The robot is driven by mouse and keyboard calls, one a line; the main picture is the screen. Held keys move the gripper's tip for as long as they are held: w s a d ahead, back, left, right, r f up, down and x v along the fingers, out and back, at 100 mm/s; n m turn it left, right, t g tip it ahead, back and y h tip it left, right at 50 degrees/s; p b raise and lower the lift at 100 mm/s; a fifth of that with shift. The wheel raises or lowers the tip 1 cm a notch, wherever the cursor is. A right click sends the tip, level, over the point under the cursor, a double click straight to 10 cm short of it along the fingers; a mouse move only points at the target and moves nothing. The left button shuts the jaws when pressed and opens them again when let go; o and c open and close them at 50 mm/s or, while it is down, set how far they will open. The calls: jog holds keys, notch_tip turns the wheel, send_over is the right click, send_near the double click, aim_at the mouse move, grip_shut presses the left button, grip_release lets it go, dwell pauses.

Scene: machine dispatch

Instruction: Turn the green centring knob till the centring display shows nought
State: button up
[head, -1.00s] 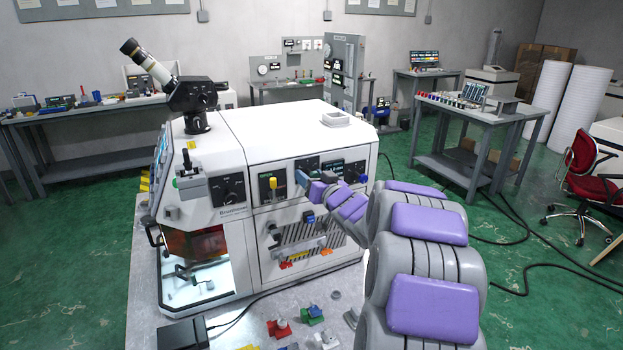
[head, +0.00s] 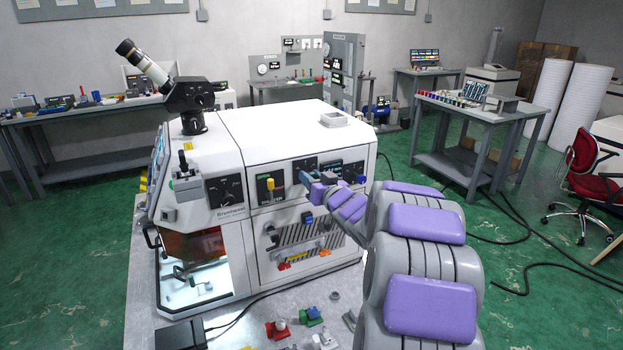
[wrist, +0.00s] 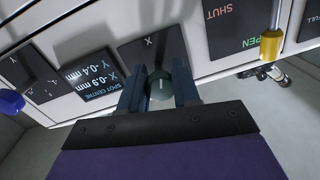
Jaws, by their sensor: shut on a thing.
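My gripper (wrist: 160,88) is shut on a dull green knob (wrist: 160,82), with one finger on each side of it. The knob sits on a dark panel marked X. In the head view my gripper (head: 304,180) is at the front of the white machine, and its fingers and wrist hide the knob. The centring display (wrist: 90,82) is left of the knob in the wrist view. It reads SPOT CENTRE, X about -0.9 mm and Y about -0.4 mm. The display also shows in the head view (head: 336,166), too small to read.
A blue knob (wrist: 11,101) is beyond the display. On the other side are a yellow-handled switch (wrist: 271,45) and an OPEN/SHUT panel (wrist: 238,25). Below the machine's controls is a slotted front with coloured parts (head: 297,262). Loose red and green pieces lie on the bench.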

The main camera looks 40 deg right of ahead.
jog(key=n, duration=0.5)
jog(key=shift+d+f+n, duration=0.1)
jog(key=shift+n, duration=0.2)
jog(key=n+g+b, duration=0.1)
jog(key=n, duration=0.3)
jog(key=shift+n, duration=0.3)
jog(key=shift+f, duration=0.1)
jog(key=o, duration=1)
jog(key=shift+o, duration=0.2)
jog(key=shift+s+r, duration=0.2)
jog(key=f+p+v, duration=0.1)
jog(key=p+v, duration=0.2)
jog(key=v, duration=1.4)
jog(key=shift+a+r, duration=0.25)
